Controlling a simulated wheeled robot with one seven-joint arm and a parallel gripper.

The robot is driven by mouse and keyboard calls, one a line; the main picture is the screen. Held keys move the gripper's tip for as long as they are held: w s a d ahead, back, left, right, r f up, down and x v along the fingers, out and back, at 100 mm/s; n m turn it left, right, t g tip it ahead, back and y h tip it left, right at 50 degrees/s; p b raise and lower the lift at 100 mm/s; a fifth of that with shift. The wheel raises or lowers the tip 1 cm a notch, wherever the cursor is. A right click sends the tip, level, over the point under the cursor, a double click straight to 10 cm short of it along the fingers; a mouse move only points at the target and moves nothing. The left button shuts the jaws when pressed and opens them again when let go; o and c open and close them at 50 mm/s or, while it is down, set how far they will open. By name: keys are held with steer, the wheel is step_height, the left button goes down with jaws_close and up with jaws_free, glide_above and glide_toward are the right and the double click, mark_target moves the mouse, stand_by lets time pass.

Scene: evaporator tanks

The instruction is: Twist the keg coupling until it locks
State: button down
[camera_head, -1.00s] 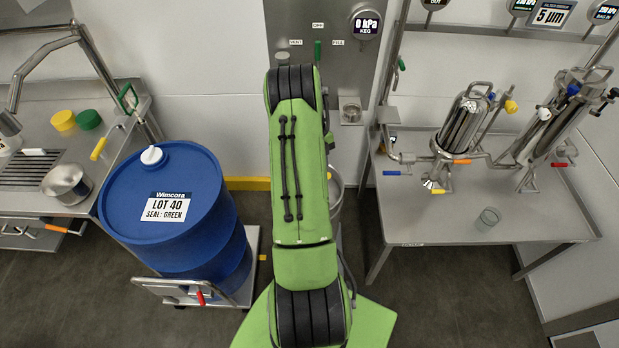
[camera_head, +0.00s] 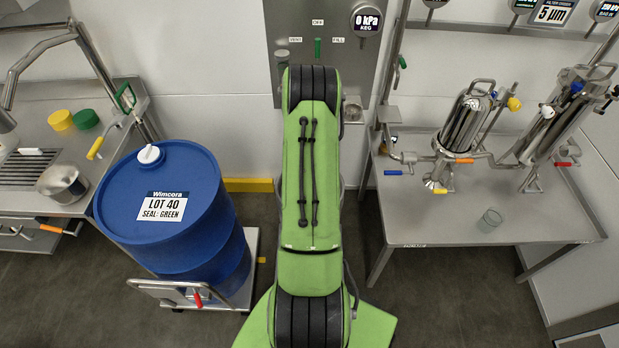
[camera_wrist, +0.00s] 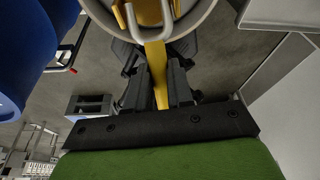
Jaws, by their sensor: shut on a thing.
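In the wrist view, the round pale metal top of the keg (camera_wrist: 205,22) shows at the upper edge, cut off by the frame. The coupling's yellow handle (camera_wrist: 153,58) runs down from it between the dark fingers of my gripper (camera_wrist: 158,72). My gripper is shut on this handle. A bent metal loop (camera_wrist: 130,22) sits beside the yellow part. The lower part of the coupling and how it seats on the keg are hidden. In the head view, my green arm covers my gripper and the coupling.
A blue drum (camera_head: 160,215) stands on a cart left of my arm. A steel table (camera_head: 450,225) with filter housings is on the right. The wall panel (camera_head: 330,50) behind has a gauge (camera_head: 366,20) reading 0 kPa KEG. A sink counter (camera_head: 40,190) is far left.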

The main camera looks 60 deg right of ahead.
steer(key=shift+w+a+f+m+b, duration=0.1)
steer(key=shift+w+m+b, duration=0.15)
steer(key=shift+m, duration=0.25)
steer(key=shift+w+a+m+b, duration=0.1)
steer(key=shift+m+b, duration=0.2)
steer(key=shift+m, duration=0.2)
steer(key=c, duration=0.9)
jaws_free()
steer(key=p+v, duration=0.1)
steer(key=v, duration=0.4)
steer(key=p+v, duration=0.2)
steer(key=v, duration=0.3)
steer(key=p+v, duration=0.1)
steer(key=v, duration=0.5)
steer(key=shift+s+d, duration=0.25)
steer(key=shift+s, duration=0.05)
